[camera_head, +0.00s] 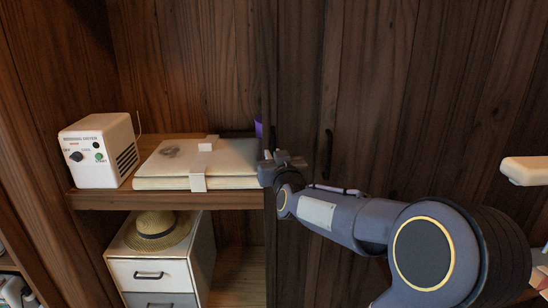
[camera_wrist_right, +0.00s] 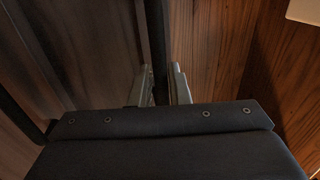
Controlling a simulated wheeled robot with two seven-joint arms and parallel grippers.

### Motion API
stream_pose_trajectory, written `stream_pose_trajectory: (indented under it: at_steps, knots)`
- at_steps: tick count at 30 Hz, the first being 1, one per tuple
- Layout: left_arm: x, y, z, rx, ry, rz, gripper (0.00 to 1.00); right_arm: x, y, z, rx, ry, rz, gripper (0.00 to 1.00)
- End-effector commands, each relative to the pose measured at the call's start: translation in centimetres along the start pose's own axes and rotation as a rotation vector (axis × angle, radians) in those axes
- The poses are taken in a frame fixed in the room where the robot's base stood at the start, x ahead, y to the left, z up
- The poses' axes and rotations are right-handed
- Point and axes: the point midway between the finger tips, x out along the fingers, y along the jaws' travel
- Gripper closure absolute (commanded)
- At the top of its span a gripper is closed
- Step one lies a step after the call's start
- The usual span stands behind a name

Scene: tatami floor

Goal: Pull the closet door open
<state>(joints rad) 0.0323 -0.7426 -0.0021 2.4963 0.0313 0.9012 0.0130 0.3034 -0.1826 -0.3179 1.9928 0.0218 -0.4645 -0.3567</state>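The dark wooden closet door (camera_head: 375,90) fills the right part of the head view, with a black upright handle (camera_head: 328,155). To its left the closet stands open and its shelf (camera_head: 235,200) shows. My right gripper (camera_head: 282,160) is at the door's left edge, left of the handle. In the right wrist view its two fingers (camera_wrist_right: 161,88) are apart, one on each side of the dark door edge (camera_wrist_right: 157,40). I cannot tell whether either finger touches the door. My left gripper is not in view.
On the shelf are a white box with a dial (camera_head: 98,150) and folded pale bedding (camera_head: 210,160). A straw hat (camera_head: 157,230) lies on a white drawer unit (camera_head: 125,270) below. A purple thing (camera_head: 258,128) shows behind the bedding. A white object (camera_head: 525,170) is at far right.

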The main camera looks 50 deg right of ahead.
Motion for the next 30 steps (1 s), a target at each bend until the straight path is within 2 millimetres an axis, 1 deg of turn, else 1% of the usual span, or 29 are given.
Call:
stream_pose_trajectory:
  at_steps: [2, 5, 12, 15, 18, 22, 30]
  knots:
    - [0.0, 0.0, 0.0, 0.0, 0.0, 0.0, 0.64, -0.2, 0.0, 0.0, 0.001, 0.0, -0.001, 0.84]
    - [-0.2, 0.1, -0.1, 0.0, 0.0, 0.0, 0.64, -1.2, 0.1, -0.1, 0.002, 0.001, 0.001, 0.84]
    - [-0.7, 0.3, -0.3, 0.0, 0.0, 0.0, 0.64, -5.4, 0.1, -0.2, 0.001, 0.002, 0.001, 0.84]
    - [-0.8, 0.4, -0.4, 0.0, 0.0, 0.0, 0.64, -6.7, 0.1, -0.1, 0.002, 0.001, 0.002, 0.84]
    - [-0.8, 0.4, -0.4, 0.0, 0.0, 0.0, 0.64, -7.5, 0.1, -0.1, 0.001, 0.001, 0.002, 0.84]
    - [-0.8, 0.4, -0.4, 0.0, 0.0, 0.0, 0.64, -7.8, 0.1, 0.0, 0.0, 0.0, 0.001, 0.84]
    - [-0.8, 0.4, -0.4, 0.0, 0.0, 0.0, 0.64, -7.8, 0.1, 0.0, 0.0, 0.0, 0.001, 0.84]
